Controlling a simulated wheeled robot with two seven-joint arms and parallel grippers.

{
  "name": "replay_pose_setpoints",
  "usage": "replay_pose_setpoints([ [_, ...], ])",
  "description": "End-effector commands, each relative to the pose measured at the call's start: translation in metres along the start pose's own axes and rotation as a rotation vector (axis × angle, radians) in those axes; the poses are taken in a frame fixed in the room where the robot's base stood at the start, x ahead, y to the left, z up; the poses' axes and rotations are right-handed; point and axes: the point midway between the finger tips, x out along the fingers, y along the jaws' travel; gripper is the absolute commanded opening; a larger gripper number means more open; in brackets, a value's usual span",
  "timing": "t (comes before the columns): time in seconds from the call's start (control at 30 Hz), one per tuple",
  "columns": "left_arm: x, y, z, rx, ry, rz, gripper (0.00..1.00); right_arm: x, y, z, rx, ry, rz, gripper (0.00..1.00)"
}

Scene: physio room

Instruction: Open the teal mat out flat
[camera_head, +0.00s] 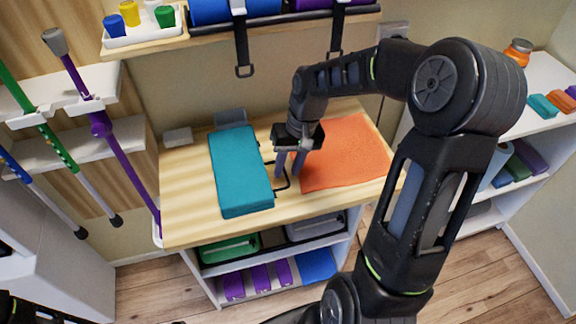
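The teal mat (240,176) lies folded into a thick, narrow block on the left half of the wooden tabletop. My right gripper (289,175) points down just right of the teal mat, between it and the orange mat (345,158). Its two fingers are apart with nothing seen between them. I cannot tell whether the fingertips touch the table. My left gripper does not show; only a dark bit of what may be my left arm is at the bottom left corner.
The wooden table (183,205) has bare room left of the teal mat. A grey block (231,118) is behind it and a small pale box (178,137) at the back left. A purple walking stick (127,150) stands left of the table.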

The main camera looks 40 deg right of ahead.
Motion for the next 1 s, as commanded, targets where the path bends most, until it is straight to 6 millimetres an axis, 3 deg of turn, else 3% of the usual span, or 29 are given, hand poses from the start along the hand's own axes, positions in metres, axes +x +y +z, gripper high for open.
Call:
replay_pose_setpoints([
  [0.13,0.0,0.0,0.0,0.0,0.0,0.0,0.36,-0.0001,0.0,0.0001,0.0,0.0,0.0,0.28],
  [0.5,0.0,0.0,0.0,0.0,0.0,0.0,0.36,-0.0003,0.0,0.0002,0.0,-0.001,0.0,0.0],
  [1.0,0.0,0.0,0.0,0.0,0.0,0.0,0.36,-0.0004,0.0,0.0002,0.0,-0.001,0.0,0.0],
])
